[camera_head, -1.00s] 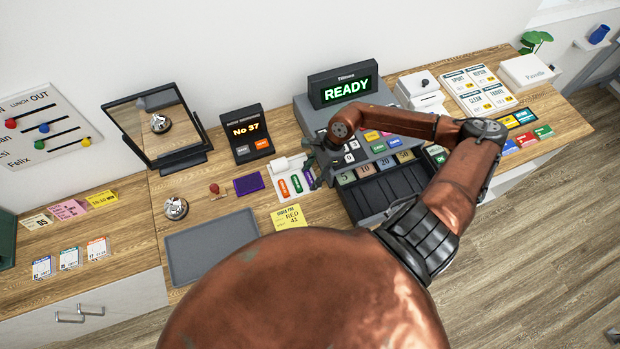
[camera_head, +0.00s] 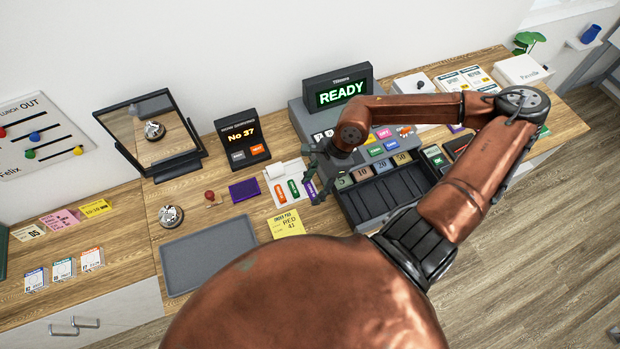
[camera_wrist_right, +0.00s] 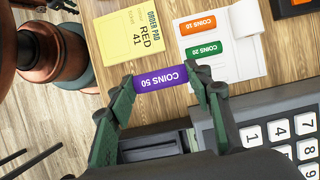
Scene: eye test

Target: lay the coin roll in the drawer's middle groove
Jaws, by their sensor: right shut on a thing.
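The coin roll, purple and marked COINS 50 (camera_wrist_right: 161,78), is gripped across its ends by my right gripper (camera_wrist_right: 160,84). In the head view the roll (camera_head: 311,190) is partly covered by the right gripper (camera_head: 318,178), left of the drawer. Whether it clears the surface below is hard to tell. The open dark drawer (camera_head: 374,202) juts from the grey cash register, with several long grooves side by side; my right arm crosses above its right part. No roll shows in the visible grooves. My left gripper is in no view.
An orange roll (camera_wrist_right: 198,24) and a green roll (camera_wrist_right: 203,49) lie on a white holder beside the gripper. A yellow order pad (camera_head: 286,223) lies left of the drawer. The register's keypad (camera_wrist_right: 282,138) is close to the gripper. A grey tray (camera_head: 210,255) lies further left.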

